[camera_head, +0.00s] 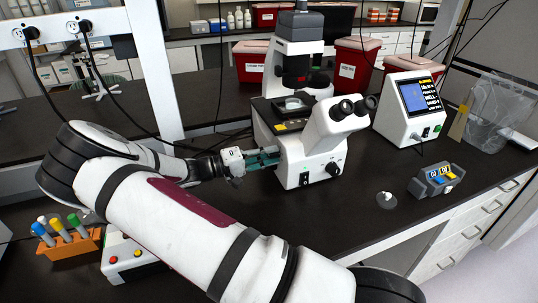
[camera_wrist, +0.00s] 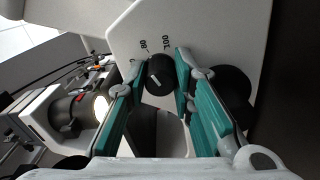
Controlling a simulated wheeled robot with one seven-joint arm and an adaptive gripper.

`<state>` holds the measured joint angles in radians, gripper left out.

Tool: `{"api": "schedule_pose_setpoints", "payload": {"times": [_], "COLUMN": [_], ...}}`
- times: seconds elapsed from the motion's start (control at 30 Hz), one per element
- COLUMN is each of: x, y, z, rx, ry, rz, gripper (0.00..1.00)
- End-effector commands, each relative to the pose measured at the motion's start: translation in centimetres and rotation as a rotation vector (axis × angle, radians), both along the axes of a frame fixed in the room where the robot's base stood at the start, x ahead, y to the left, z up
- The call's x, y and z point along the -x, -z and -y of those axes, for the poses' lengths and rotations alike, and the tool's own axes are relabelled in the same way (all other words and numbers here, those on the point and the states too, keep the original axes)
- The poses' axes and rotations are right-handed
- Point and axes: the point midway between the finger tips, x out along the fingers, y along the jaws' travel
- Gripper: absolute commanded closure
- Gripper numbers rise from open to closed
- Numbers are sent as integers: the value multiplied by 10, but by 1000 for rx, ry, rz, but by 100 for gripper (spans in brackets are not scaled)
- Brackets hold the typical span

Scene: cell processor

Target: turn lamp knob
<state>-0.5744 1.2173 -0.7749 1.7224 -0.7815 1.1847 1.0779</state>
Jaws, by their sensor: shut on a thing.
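The white microscope (camera_head: 303,165) stands on the black bench in the middle of the head view. Dark markings are printed beside the knob. My gripper (camera_wrist: 160,68) has its teal fingers on either side of the knob and is shut on it. In the head view, my gripper (camera_head: 278,157) reaches the microscope's left side, and the knob is hidden there. A larger black knob (camera_wrist: 230,85) shows behind the right finger.
A lit lamp (camera_wrist: 101,106) glows at left in the wrist view. An orange tube rack (camera_head: 70,243) and a white box with buttons (camera_head: 128,262) stand at front left. A screen device (camera_head: 410,108) and a small grey timer (camera_head: 437,181) stand right of the microscope.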

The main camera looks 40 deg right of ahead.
Motion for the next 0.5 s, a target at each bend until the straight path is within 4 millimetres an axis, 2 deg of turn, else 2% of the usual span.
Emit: {"api": "schedule_pose_setpoints", "payload": {"times": [0.33,0.37,0.4,0.43,0.5], "x": [1,1,1,1,1], "y": [2,2,2,2,2], "z": [-1,-1,-1,-1,-1], "rx": [-3,-3,-3,-3,-3], "ry": [3,3,3,3,2], "rz": [0,0,0,0,0], "gripper": [100,73,64,57,57]}}
